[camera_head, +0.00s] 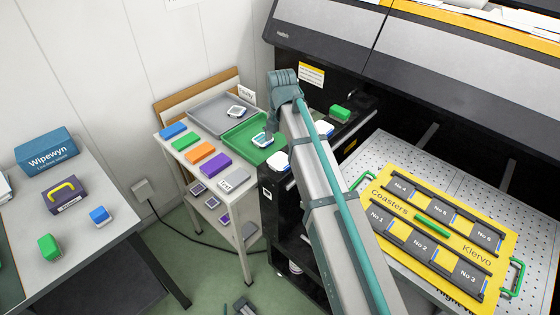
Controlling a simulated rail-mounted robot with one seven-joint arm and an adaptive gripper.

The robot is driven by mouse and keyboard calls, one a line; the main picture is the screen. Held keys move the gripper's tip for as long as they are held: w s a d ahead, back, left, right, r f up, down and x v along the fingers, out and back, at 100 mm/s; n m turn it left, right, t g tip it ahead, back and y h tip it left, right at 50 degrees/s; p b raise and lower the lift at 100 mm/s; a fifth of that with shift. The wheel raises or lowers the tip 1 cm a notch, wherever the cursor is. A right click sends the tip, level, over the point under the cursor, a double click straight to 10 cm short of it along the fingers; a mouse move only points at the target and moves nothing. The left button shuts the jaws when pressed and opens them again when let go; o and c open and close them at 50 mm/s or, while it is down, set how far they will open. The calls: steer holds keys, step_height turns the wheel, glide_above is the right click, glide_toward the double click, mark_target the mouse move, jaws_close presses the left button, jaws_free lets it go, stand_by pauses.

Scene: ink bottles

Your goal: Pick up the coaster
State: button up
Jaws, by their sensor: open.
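A small white coaster with a dark-teal face (262,140) lies in the green tray (240,139) on the narrow side table. A similar white piece (237,111) lies in the grey tray (206,111) behind it. My arm rises from the lower right and bends down over the green tray. My gripper (268,130) is open at the coaster, partly covered by my own arm link. The fingertips are too small to tell whether they touch the coaster.
Coloured blocks (208,163) line the table's front. A Faulty sign (246,92) stands behind the trays. White pieces (275,161) sit near the black machine, beside my arm. A yellow Coasters board (418,231) lies right on the perforated bed. Another desk (105,237) stands left.

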mark_target(280, 161)
steer(key=shift+a+f+p, duration=0.15)
steer(key=shift+f+p, duration=0.75)
steer(key=shift+f, duration=1.9)
steer(key=shift+c, duration=0.3)
steer(key=c, duration=1.2)
steer(key=shift+o, duration=0.2)
steer(key=shift+r, duration=0.2)
